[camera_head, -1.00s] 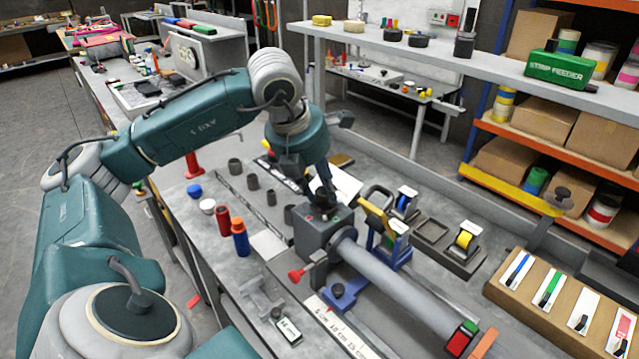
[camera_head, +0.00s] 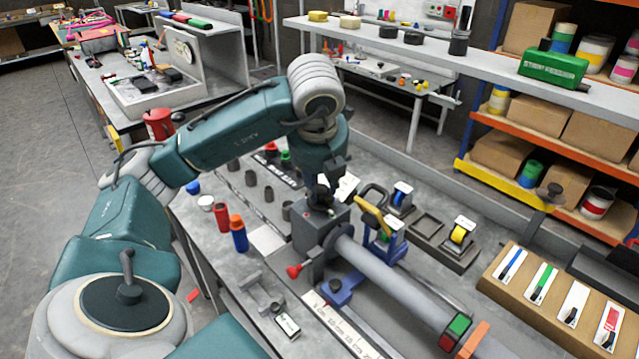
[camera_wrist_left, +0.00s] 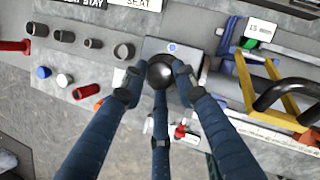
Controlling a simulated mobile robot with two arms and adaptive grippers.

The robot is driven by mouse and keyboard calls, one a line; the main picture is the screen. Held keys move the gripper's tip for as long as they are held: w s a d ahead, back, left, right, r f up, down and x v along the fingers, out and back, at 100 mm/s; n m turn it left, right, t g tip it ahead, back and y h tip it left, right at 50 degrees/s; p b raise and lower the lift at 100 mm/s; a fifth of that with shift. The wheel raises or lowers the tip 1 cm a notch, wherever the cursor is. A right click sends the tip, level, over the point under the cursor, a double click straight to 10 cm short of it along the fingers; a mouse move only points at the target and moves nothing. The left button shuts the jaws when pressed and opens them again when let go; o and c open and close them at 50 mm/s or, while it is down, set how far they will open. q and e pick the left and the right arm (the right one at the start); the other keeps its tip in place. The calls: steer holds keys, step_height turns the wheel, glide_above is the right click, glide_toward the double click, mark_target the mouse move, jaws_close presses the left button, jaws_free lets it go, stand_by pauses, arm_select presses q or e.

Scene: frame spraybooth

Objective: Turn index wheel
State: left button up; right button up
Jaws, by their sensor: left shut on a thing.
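In the head view the fingers mostly hide the knob. My right gripper is in neither view.
A blue clamp with a yellow handle (camera_head: 372,222) stands right beside the tube.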

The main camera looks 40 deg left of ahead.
arm_select(q)
steer(key=shift+w+a+r, duration=0.15)
steer(key=shift+r, duration=0.05)
steer(key=o, duration=1)
steer(key=shift+c, duration=0.2)
steer(key=shift+o, duration=1)
steer(key=shift+f, duration=0.1)
steer(key=v, duration=1.2)
